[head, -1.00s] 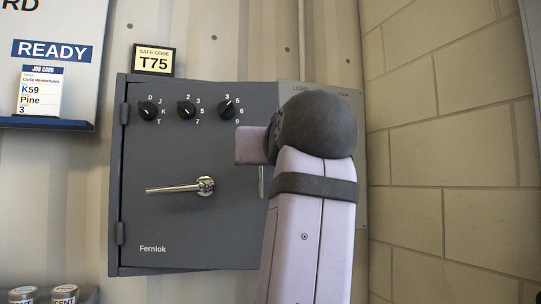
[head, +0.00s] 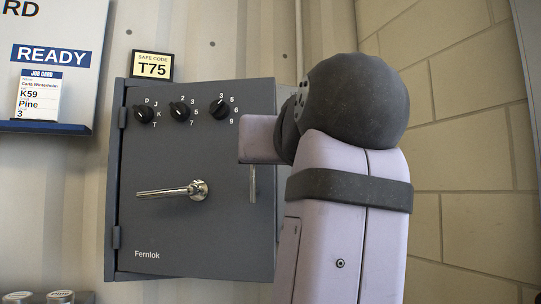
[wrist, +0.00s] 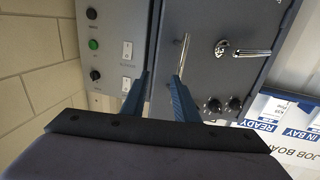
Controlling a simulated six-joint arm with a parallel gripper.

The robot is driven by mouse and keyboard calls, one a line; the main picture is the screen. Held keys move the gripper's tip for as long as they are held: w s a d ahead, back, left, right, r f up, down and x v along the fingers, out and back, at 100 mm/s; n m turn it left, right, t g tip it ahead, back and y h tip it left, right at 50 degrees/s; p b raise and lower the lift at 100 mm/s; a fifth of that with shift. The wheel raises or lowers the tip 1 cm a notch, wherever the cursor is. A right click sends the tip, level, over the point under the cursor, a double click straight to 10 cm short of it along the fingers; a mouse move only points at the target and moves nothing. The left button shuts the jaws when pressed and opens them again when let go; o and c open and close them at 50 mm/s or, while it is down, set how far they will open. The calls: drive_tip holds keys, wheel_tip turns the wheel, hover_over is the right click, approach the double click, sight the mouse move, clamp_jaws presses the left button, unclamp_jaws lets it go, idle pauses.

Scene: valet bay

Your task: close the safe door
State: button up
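The grey safe door (head: 190,240) has three black dials, a silver lever (head: 175,191) and a vertical pull bar (head: 253,183) near its right edge. Its hinges are on the left. It stands ajar, its free edge swung toward the head camera. The wrist view shows the door upside down, with the pull bar (wrist: 184,50) and lever (wrist: 248,52). My gripper (wrist: 161,75) is open; its two blue fingers are apart near the door's free edge, one by the bar's end. Contact cannot be told. In the head view the gripper is mostly hidden behind my arm.
A switch panel (wrist: 110,50) with a green button is beside the safe in the wrist view. A brick wall (head: 470,150) is at the right. A safe code sign (head: 152,65) is above the safe, and a job board (head: 50,90) and cans (head: 60,297) are at left.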

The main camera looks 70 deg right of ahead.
drive_tip(key=shift+a, duration=0.3)
drive_tip(key=shift+w, duration=0.1)
drive_tip(key=shift+c, duration=0.3)
